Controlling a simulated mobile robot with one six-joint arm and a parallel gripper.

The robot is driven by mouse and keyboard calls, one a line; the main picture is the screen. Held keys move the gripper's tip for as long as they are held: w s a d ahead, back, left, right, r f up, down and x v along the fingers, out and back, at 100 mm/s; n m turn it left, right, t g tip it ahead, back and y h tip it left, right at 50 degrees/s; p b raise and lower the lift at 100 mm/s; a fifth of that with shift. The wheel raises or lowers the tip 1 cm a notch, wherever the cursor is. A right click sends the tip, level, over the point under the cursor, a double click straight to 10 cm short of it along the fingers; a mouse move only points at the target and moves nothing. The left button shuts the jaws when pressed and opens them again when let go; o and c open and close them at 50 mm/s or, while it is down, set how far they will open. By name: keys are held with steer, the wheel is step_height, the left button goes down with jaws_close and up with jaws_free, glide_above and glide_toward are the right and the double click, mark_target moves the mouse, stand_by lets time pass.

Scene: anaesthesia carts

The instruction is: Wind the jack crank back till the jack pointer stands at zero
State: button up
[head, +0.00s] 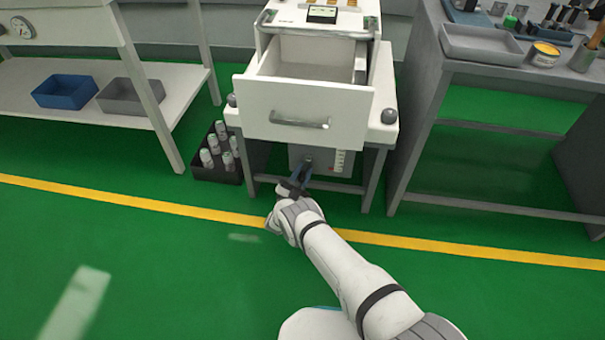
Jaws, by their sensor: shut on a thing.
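My gripper (303,170) reaches under the white cart (350,110) and is shut on the jack crank (308,161). Only a small dark part of the crank shows past the fingers; my gripper hides the rest. The crank is at the front of a grey jack housing (322,154) under the open drawer. A pale scale strip with red marks (340,161) is on the right of the housing. The jack pointer is too small to tell apart from the marks, so I cannot read where it stands.
The cart's drawer (305,112) is pulled out above my gripper. Cart legs stand either side. A black crate of bottles (216,165) is on the floor at left. A grey table (440,60) stands at right. The green floor in front is clear.

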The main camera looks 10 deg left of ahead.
steer(key=shift+d+f, duration=0.15)
steer(key=shift+d, duration=0.25)
steer(key=o, duration=0.6)
steer(key=shift+o, duration=1.1)
steer(key=shift+a, duration=0.15)
steer(key=v, duration=0.7)
steer(key=shift+s+f, duration=0.2)
steer(key=shift+s, duration=0.05)
steer(key=shift+a, duration=0.2)
